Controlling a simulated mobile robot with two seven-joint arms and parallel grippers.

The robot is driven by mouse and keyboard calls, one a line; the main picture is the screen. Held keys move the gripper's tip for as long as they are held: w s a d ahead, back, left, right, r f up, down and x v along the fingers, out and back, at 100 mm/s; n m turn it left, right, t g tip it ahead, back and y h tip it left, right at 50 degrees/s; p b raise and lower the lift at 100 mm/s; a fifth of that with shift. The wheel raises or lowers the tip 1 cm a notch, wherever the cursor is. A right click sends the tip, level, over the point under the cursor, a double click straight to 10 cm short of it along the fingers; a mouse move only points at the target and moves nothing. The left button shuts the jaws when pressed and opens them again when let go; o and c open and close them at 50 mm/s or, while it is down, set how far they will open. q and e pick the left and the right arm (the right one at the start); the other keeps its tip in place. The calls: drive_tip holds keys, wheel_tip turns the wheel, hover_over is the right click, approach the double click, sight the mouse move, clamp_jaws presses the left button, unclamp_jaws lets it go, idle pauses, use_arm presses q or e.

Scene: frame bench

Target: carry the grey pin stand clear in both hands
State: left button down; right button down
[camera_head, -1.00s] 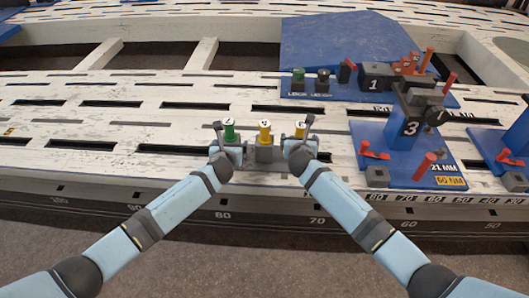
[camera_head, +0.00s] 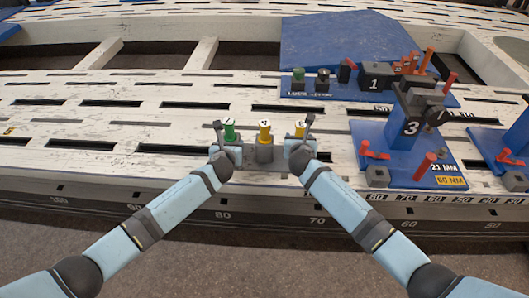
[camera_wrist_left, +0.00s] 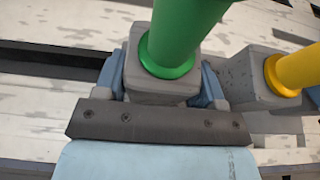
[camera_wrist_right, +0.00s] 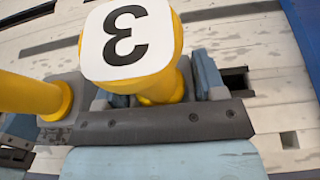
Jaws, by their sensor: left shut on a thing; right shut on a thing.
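The grey pin stand (camera_head: 265,153) is near the front edge of the white slotted bench, with a green pin (camera_head: 229,129) at its left end, a yellow pin (camera_head: 264,131) in the middle and another yellow pin (camera_head: 300,129) at its right end. My left gripper (camera_head: 226,148) is shut on the grey block under the green pin; the left wrist view shows a finger on each side of that block (camera_wrist_left: 163,84). My right gripper (camera_head: 301,146) is shut on the stand's right end, under the yellow pin marked 3 (camera_wrist_right: 130,45). I cannot tell whether the stand touches the bench.
A blue fixture (camera_head: 404,150) marked 3, with red levers, stands right of the stand. A blue rail (camera_head: 340,92) with dark and green knobs lies behind it. The bench (camera_head: 100,123) to the left is clear apart from its slots.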

use_arm(q)
drive_tip(key=shift+r, duration=0.35)
use_arm(e)
drive_tip(key=shift+r, duration=0.35)
